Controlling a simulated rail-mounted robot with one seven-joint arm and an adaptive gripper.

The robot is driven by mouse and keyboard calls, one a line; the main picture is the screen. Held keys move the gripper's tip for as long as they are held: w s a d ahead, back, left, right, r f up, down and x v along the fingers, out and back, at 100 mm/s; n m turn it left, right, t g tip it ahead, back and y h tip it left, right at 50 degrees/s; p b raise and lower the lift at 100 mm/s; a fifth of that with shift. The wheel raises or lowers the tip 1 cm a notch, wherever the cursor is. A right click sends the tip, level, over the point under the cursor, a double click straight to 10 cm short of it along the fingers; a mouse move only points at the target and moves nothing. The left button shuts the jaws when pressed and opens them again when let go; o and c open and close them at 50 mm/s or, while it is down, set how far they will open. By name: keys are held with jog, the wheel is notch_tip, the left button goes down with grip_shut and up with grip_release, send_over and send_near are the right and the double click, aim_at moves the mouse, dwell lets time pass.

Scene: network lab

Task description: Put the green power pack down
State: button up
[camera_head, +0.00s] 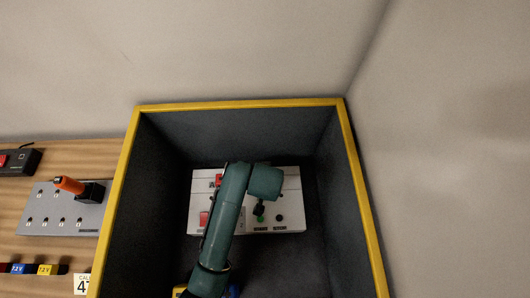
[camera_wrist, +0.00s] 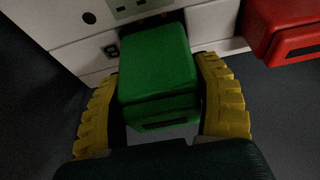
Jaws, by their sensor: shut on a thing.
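The green power pack (camera_wrist: 158,72) is a green block with a dark slot on its near face. It fills the middle of the wrist view. My gripper (camera_wrist: 160,66) has its yellow ridged fingers on both sides of the pack and is shut on it. The pack's far end is close to the white unit (camera_wrist: 215,22); I cannot tell whether they touch. In the head view my teal arm reaches down over the white unit (camera_head: 288,183) and hides much of it. The gripper and the pack cannot be clearly made out there.
A red block (camera_wrist: 285,30) is right of the green pack. The white unit stands in a dark-walled bin with a yellow rim (camera_head: 240,104). Bare dark floor (camera_head: 290,265) lies in front of it. Left of the bin, a grey panel (camera_head: 62,212) holds an orange-handled part (camera_head: 69,185).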

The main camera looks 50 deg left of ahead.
notch_tip(320, 180, up, 6)
jog(key=shift+r+p, duration=0.2)
jog(key=shift+p, duration=0.8)
jog(key=d+p, duration=0.5)
jog(key=d, duration=0.4)
jog(key=m+t+h+p, duration=0.1)
jog(key=m+p, duration=0.3)
jog(key=p, duration=0.8)
send_over(281, 293)
notch_tip(281, 293, down, 3)
notch_tip(281, 293, down, 10)
jog(key=b, duration=0.3)
jog(key=shift+f+b, duration=0.1)
jog(key=shift+b, duration=0.25)
jog(key=o, duration=1.2)
jog(key=shift+o, duration=0.2)
jog(key=p+v, duration=0.3)
jog(key=v, duration=0.4)
jog(key=shift+s+r, duration=0.2)
jog(key=shift+r, duration=0.15)
